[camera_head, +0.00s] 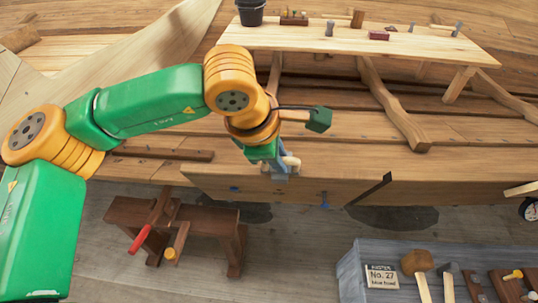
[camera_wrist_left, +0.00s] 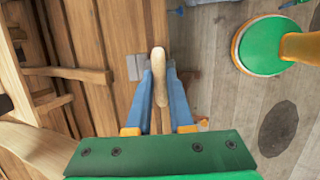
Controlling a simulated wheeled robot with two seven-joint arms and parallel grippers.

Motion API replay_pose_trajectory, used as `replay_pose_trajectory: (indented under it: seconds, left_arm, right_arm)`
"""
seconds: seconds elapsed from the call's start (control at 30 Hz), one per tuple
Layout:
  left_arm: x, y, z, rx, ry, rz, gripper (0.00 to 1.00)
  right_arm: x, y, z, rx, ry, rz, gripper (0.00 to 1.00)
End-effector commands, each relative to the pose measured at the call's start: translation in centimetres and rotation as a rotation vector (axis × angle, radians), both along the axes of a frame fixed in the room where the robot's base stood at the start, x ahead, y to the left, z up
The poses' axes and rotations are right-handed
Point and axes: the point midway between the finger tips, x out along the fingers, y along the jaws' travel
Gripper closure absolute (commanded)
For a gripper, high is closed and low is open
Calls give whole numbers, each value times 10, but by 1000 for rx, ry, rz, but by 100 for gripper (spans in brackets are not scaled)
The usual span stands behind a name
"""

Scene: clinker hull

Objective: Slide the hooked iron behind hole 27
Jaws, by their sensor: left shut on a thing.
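My left gripper (camera_head: 278,172) is at the top edge of the hull's outer plank (camera_head: 300,188), pointing down. In the left wrist view its two blue fingers (camera_wrist_left: 160,85) are shut on a pale wooden handle (camera_wrist_left: 158,62), which I take to be the hooked iron's. The handle's end also shows in the head view (camera_head: 291,161). The iron's hooked part is hidden, so I cannot tell whether it is behind the plank. My right gripper is not in view.
A bench (camera_head: 400,45) with tools and a dark bucket (camera_head: 250,12) stands across the hull. A grey tool table (camera_head: 352,280) at lower right bears a card (camera_head: 381,277) reading No. 27, blue head, and a mallet (camera_head: 417,262). A brown trestle (camera_head: 200,215) stands at lower left.

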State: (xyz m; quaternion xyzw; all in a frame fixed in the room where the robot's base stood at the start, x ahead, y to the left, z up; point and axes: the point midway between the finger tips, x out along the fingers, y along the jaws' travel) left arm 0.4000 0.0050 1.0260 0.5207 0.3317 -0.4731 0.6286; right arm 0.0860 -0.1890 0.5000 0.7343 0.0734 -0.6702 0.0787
Motion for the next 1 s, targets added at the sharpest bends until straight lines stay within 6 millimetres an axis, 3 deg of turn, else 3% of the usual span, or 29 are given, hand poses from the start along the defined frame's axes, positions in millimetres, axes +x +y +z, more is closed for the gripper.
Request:
replay_pose_trajectory:
  seconds: [0.37, 0.8, 1.0]
  left_arm:
    - [0, -3, 0, -2, 1, -1, 100]
    - [0, -47, 1, -2, 2, -1, 100]
    - [0, -55, 0, -2, 2, -1, 100]
  right_arm:
    - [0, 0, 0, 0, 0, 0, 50]
    - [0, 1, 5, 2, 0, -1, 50]
    - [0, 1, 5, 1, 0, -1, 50]
